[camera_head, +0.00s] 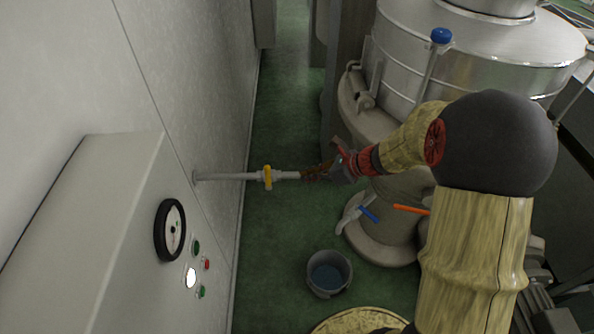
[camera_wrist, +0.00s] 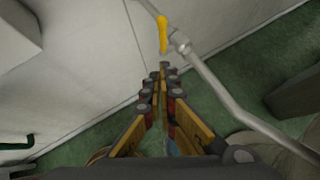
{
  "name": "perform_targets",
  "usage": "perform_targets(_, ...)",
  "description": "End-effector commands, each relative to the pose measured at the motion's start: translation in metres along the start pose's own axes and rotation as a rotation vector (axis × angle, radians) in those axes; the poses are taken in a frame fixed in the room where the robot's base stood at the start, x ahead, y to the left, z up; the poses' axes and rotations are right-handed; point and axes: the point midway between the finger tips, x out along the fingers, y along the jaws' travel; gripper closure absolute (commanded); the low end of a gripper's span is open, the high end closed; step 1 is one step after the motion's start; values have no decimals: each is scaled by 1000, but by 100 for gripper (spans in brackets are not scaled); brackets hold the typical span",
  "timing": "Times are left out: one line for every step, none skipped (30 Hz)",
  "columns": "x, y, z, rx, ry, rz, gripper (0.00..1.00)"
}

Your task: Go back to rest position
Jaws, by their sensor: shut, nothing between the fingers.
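My gripper (camera_head: 308,174) is shut and empty, with its arm reaching left from the right side of the head view. In the head view its fingertips overlap the right end of a pale pipe (camera_head: 226,177) that comes out of the left wall. The pipe carries a yellow valve handle (camera_head: 267,177). In the wrist view my closed fingertips (camera_wrist: 167,68) are below the yellow handle (camera_wrist: 163,34) and left of the pipe (camera_wrist: 222,92), with a visible gap. I cannot tell whether any other part of the gripper touches the pipe.
A grey control box (camera_head: 90,235) with a gauge (camera_head: 171,230) and buttons juts from the left wall. A large steel tank (camera_head: 480,60) stands at right. A bucket (camera_head: 320,287) stands on the green floor. Blue (camera_head: 369,214) and orange (camera_head: 410,209) handles show beneath my arm.

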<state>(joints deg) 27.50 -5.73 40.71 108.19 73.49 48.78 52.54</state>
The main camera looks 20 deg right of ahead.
Motion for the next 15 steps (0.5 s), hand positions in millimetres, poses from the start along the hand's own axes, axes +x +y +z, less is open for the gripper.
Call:
perform_targets(-2,0,0,0,-1,-1,100)
perform_targets(-3,0,0,0,-1,0,100)
perform_targets(-4,0,0,0,-1,0,100)
perform_targets(-4,0,0,0,-1,0,100)
perform_targets(-4,0,0,0,-1,0,100)
perform_targets(-4,0,0,-1,-1,0,100)
perform_targets(-4,0,0,-4,-1,0,100)
perform_targets(-3,0,0,-11,0,0,100)
perform_targets(-3,0,0,-27,0,0,100)
perform_targets(-3,0,0,-43,-1,1,100)
perform_targets(-3,1,0,-67,0,2,100)
perform_targets(-3,3,-2,-114,9,11,100)
perform_targets(-3,8,-8,-161,22,27,100)
perform_targets(-2,16,-16,-213,40,50,100)
perform_targets(-3,28,-27,-295,67,87,100)
